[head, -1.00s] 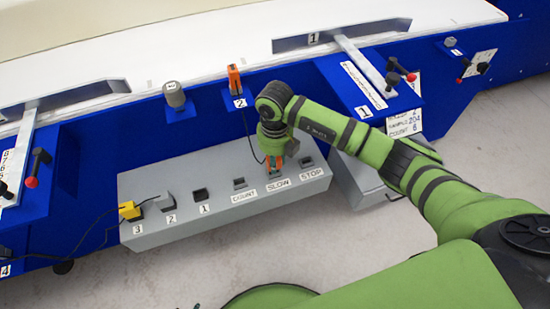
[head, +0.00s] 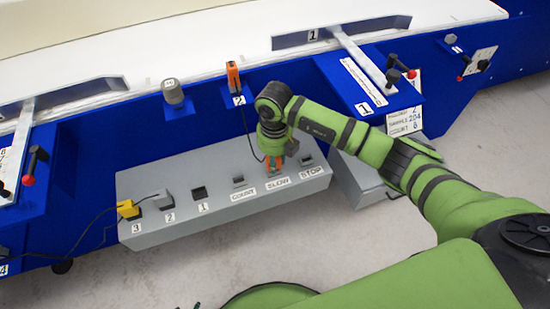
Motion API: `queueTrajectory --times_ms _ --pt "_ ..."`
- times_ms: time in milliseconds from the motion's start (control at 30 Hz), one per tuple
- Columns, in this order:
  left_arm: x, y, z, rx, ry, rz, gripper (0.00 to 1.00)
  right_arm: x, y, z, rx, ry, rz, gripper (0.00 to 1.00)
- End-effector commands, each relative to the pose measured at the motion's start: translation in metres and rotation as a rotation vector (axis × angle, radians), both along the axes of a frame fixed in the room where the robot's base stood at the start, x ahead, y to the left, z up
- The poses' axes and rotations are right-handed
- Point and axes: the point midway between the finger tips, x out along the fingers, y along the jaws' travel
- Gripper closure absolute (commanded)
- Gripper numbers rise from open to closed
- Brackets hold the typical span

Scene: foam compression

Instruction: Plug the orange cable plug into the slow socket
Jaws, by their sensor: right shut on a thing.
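The orange cable plug (head: 271,170) is at the SLOW socket position on the grey socket box (head: 160,236), just behind the SLOW label (head: 278,184). My right gripper (head: 274,162) points down from above and is shut on the plug. The fingers and plug cover the SLOW socket, so how deep the plug sits cannot be told. A dark cable runs from the plug up to an orange-topped holder (head: 233,78) marked 2 on the blue panel. My left gripper is not in view.
The COUNT socket (head: 239,181) is left of the plug and the STOP socket (head: 306,160) right of it. Socket 1 (head: 199,192) looks empty. A yellow plug (head: 127,209) is at socket 3 and a grey plug (head: 163,198) at socket 2. A blue panel (head: 120,145) rises behind.

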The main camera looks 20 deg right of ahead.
Motion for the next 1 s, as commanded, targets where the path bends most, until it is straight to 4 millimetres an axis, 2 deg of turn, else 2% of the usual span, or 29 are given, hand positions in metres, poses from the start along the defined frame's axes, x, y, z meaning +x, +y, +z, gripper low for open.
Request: queueTrajectory --times_ms 467,500,567,1000 --pt "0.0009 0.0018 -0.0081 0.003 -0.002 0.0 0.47 -0.0001 -0.0003 -0.0109 -0.001 0.0 0.0 1.0" --pt "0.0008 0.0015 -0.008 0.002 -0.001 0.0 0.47 -0.0001 -0.0003 -0.0111 -0.001 0.001 0.0 0.67" --pt "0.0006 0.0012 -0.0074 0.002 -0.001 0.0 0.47 -0.0003 -0.0003 -0.0105 -0.001 0.001 0.0 0.43" --pt "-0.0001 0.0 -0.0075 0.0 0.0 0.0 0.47 -0.0001 -0.0001 -0.01 0.0 0.001 0.0 0.43"
